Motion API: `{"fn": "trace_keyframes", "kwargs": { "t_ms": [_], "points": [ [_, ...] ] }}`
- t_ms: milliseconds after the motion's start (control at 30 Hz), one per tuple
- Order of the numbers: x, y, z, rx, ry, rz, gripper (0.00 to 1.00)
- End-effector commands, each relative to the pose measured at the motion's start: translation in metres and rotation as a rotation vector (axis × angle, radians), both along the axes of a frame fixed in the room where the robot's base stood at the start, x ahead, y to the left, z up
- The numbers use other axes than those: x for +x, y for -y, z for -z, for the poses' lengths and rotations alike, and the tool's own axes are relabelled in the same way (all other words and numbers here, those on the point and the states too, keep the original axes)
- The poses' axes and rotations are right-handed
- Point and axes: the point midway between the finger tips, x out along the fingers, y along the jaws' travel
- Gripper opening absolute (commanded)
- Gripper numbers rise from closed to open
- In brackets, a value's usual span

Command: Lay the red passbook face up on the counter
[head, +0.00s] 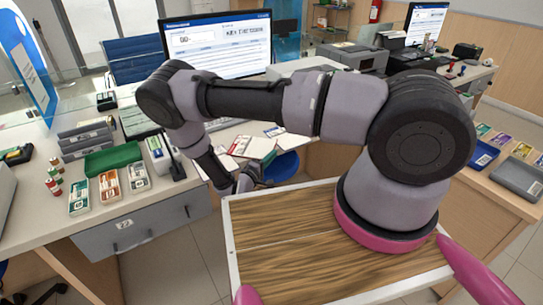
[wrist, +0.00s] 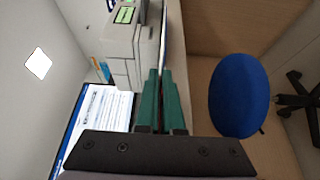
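In the head view my gripper (head: 246,182) is small and partly hidden at the counter's front edge, below some papers. I cannot clearly pick out the red passbook. A flat card with red on it (head: 240,145) lies among white papers on the counter (head: 105,205), but I cannot tell whether it is the passbook or which side is up.
A monitor (head: 217,45) stands behind my arm. Green, orange and grey trays (head: 112,160) crowd the counter's left part. A printer (head: 352,57) is at the back. A blue stool (wrist: 240,95) stands behind the counter. Another desk with trays (head: 518,177) is at right.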

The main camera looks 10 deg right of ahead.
Motion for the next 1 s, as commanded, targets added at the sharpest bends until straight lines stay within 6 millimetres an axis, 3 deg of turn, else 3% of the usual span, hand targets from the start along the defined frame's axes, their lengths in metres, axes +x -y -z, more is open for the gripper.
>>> {"fn": "trace_keyframes", "kwargs": {
  "t_ms": [33,100,567,1000],
  "points": [
    [0.0,0.0,0.001,0.0,0.0,0.0,0.08],
    [0.0,0.0,0.001,0.0,0.0,0.0,0.34],
    [-0.002,-0.003,-0.008,0.001,0.0,-0.002,0.34],
    [-0.066,-0.068,-0.007,0.001,0.0,-0.004,0.34]
  ]
}}
